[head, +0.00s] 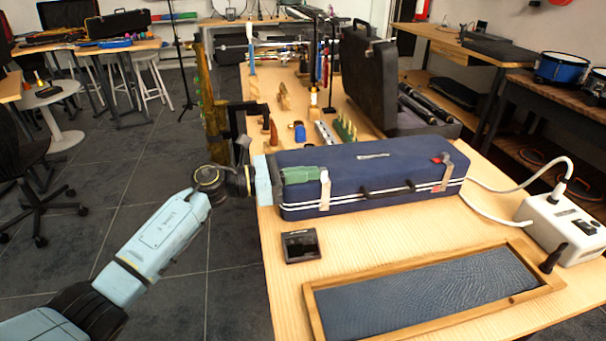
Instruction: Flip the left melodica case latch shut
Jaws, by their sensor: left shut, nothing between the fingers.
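The melodica case (375,170) is a long dark blue case with its lid down, lying on the wooden table. Its handle (388,190) is on the front side. The left latch (325,191) is a pale metal strap near the left end of the front. The right latch (444,178) is a similar strap near the right end. I cannot tell how far the left latch is turned. My left gripper (314,175) is shut and empty at the case's left end, its greenish tip close beside the left latch. Contact cannot be told. My right gripper is not in view.
A dark square device (301,246) and a wood-framed blue tray (312,308) lie in front of the case. A white power box (562,228) with cables stands at right. An open black case (369,92) and small instruments stand behind. Bare tabletop lies just before the case.

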